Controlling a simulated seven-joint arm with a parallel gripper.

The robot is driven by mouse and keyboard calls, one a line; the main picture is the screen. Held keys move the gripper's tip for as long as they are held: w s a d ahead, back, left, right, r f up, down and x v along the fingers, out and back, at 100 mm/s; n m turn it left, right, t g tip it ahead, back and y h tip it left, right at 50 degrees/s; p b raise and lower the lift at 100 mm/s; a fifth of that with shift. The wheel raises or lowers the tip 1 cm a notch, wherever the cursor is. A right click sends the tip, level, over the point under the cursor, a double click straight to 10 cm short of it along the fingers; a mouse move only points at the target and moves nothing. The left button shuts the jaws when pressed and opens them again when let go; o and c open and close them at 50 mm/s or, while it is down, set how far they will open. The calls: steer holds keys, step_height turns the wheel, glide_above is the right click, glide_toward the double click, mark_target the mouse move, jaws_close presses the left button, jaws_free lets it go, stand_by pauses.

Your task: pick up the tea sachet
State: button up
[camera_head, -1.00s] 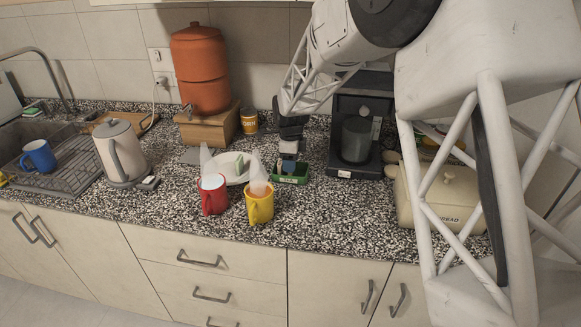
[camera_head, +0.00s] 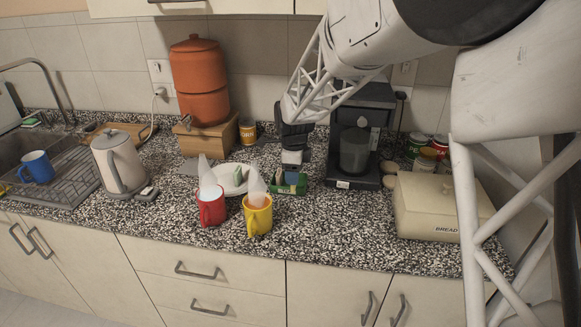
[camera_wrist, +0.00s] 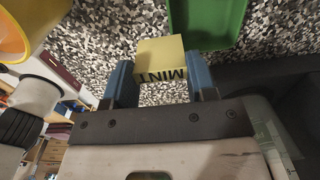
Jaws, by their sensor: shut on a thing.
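The tea sachet (camera_wrist: 162,62) is a small pale yellow block marked MINT in the wrist view. My gripper (camera_wrist: 163,82) is shut on it, with one blue finger on each side. In the head view my gripper (camera_head: 291,174) points down at the green tray (camera_head: 300,188), and the sachet is too small there to make out clearly. In the wrist view the green tray (camera_wrist: 240,38) lies just beyond the sachet, to the upper right. I cannot tell how high the sachet is above the counter.
A yellow mug (camera_head: 258,220) and a red mug (camera_head: 211,210) stand left of the tray, each with a pale cone on top. A white plate (camera_head: 229,184) lies behind them. A black coffee machine (camera_head: 373,180) and a bread box (camera_head: 430,205) stand to the right.

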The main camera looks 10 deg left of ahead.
steer(key=s+d, duration=0.4)
steer(key=s, duration=0.5)
steer(key=shift+s+r, duration=0.15)
steer(key=shift+r, duration=0.3)
steer(key=shift+a, duration=0.1)
